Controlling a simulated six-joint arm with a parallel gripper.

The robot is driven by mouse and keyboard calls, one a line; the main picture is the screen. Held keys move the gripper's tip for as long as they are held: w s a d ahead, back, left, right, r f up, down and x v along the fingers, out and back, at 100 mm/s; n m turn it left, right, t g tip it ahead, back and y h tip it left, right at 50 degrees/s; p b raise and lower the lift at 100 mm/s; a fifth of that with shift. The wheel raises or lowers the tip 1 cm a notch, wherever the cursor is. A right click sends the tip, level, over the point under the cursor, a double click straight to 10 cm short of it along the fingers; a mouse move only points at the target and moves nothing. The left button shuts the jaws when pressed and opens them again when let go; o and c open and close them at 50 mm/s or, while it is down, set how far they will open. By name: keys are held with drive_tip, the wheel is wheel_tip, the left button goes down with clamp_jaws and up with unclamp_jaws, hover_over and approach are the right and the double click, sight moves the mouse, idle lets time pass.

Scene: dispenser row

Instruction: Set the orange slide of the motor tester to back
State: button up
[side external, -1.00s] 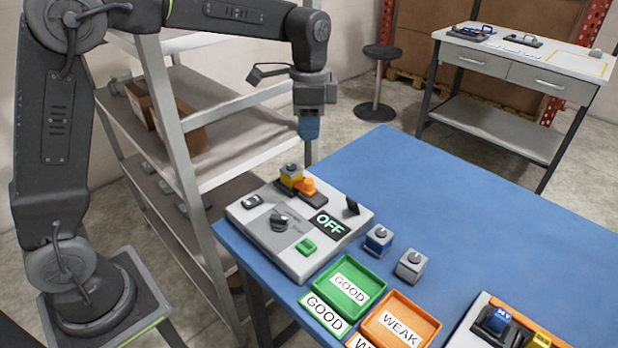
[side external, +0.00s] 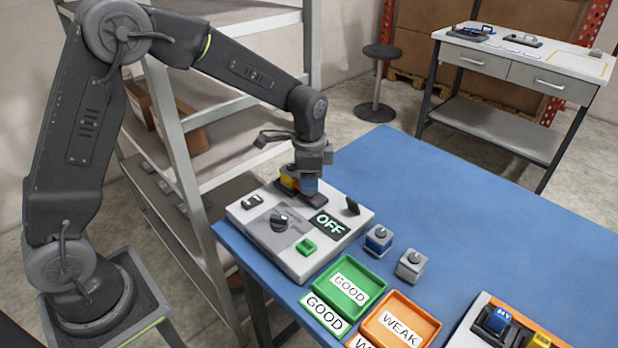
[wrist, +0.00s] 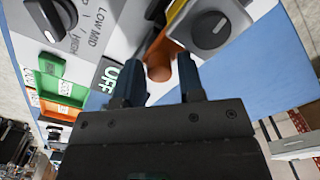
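The motor tester (side external: 285,259) is a light grey box at the left end of the blue table. Its display (side external: 329,224) reads OFF. In the wrist view my gripper's two blue fingers (wrist: 157,68) are apart, one on each side of the orange slide. I see no clear grip on it.
A green GOOD tray (side external: 348,288) and an orange WEAK tray (side external: 400,325) lie near the front edge. A blue motor (side external: 378,241) and a grey motor (side external: 411,265) stand beside the tester. Shelving stands to the left. The table's back right is clear.

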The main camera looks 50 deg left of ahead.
clamp_jaws()
drive_tip(key=shift+d, duration=0.1)
idle(0.3)
drive_tip(key=shift+d+r, duration=0.1)
drive_tip(key=shift+d, duration=1.25)
unclamp_jaws()
wheel_tip(320, 180, up, 14)
